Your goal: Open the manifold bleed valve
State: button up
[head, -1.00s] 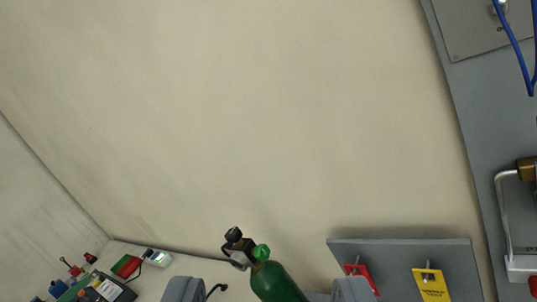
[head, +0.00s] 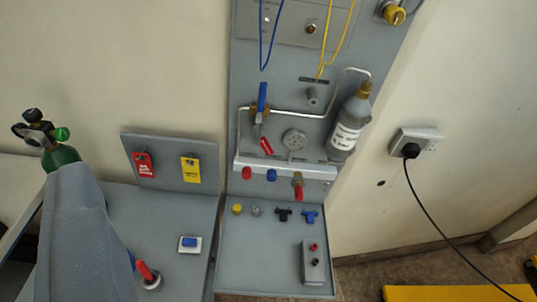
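The grey panel (head: 245,60) carries a silver pipe manifold. A brass valve with a red handle (head: 298,190) hangs below the white rail, handle pointing down. No readable label shows which one is the bleed valve.
A labelled grey bottle (head: 350,120) stands right of the gauge. A lower shelf (head: 240,265) holds small fittings. A green cylinder (head: 62,156) is at left. A black cord (head: 430,210) hangs from a wall socket.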

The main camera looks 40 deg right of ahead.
aim_at(327, 183)
jog(key=z, duration=0.9)
jog(key=k, duration=0.45)
jog(key=z, duration=0.35)
jog(key=i, duration=0.45)
jog(key=u, duration=0.1)
